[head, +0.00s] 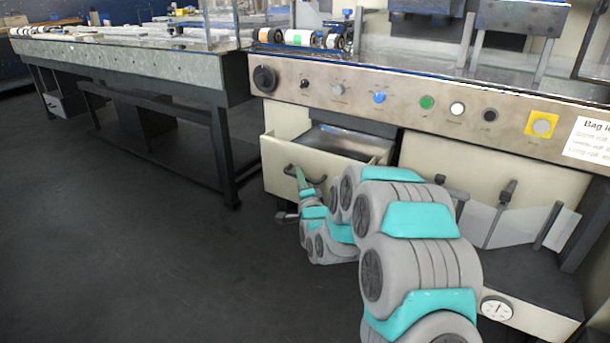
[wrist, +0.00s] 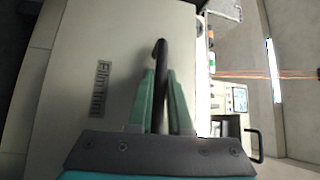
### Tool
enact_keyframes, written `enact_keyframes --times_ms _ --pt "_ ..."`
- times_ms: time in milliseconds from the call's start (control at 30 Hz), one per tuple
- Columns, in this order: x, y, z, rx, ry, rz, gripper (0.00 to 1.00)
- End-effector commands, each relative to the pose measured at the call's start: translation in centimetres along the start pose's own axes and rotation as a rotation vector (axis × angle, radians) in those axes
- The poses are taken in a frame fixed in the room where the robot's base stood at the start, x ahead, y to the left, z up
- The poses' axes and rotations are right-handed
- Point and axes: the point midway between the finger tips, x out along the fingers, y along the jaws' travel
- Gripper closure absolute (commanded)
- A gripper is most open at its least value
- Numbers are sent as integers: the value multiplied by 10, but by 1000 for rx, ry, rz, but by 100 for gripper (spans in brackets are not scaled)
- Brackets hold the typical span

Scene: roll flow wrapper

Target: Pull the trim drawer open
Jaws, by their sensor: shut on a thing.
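The trim drawer (head: 283,163) is a cream-fronted drawer under the machine's control panel, and it stands partly open with its metal inside showing. Its dark bar handle (head: 318,179) is on the front face. My gripper (head: 301,177) is at the left part of this handle. In the wrist view my gripper (wrist: 161,95) has its green fingers shut on the dark handle (wrist: 161,60), which runs between them. The cream drawer front (wrist: 110,45) fills the left of that view, with a dark label reading "Film trim" (wrist: 102,88).
The control panel (head: 400,100) with knobs and coloured buttons runs above the drawer. A closed cream panel (head: 470,165) and a black platform (head: 520,280) with clear guards are to the right. A long conveyor table (head: 130,65) stands at left. The dark floor (head: 180,260) before the drawer is clear.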

Motion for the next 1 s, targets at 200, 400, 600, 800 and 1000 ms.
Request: enact_keyframes --times_ms 200,400,600,800,1000 --pt "-3 -1 4 0 -2 1 100" --pt "-3 -1 4 0 -2 1 100" --pt "-3 -1 4 0 -2 1 73" --pt "-3 -1 4 0 -1 0 53" --pt "-3 -1 3 0 -1 0 53"
